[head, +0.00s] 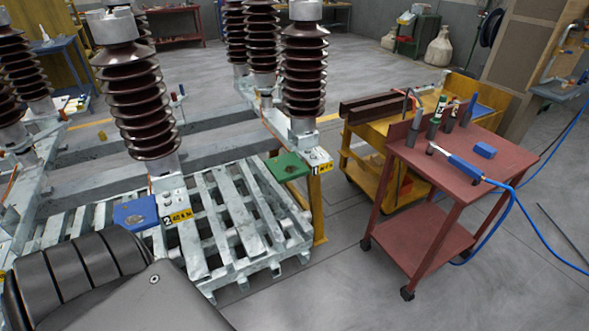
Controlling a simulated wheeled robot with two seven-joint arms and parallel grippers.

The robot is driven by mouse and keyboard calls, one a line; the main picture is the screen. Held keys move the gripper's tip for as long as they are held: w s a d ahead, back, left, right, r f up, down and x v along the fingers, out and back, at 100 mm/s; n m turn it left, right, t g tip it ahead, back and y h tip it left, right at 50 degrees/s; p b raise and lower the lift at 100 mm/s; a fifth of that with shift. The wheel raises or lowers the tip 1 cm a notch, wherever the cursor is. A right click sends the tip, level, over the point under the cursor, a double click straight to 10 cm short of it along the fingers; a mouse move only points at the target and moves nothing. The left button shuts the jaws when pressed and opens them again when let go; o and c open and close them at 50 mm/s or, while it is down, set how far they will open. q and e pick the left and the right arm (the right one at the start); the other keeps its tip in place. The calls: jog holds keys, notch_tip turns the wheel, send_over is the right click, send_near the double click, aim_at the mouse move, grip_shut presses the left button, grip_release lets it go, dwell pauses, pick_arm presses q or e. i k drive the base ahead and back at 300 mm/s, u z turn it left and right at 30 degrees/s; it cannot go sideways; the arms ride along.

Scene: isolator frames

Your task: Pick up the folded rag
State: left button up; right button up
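A small blue block-like bundle (484,150) lies on the top of the red cart (510,158) at the right; it may be the folded rag, but it is too small to make out folds or cloth. It lies apart from the blue-handled tool (465,167) beside it. Neither gripper shows. A dark ribbed part and a grey panel at the lower left appear to be mine.
Several bottles or canisters (436,118) stand at the red cart's back edge. A blue hose (498,222) hangs off its side to the floor. A yellow cart (376,135) stands behind. Insulators (137,100) on a metal frame (232,205) fill the left. Floor before the red cart is clear.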

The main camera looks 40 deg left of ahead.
aim_at(488, 152)
jog(key=z, duration=0.75)
jog(key=i, duration=2.15)
jog(key=u, duration=2.5)
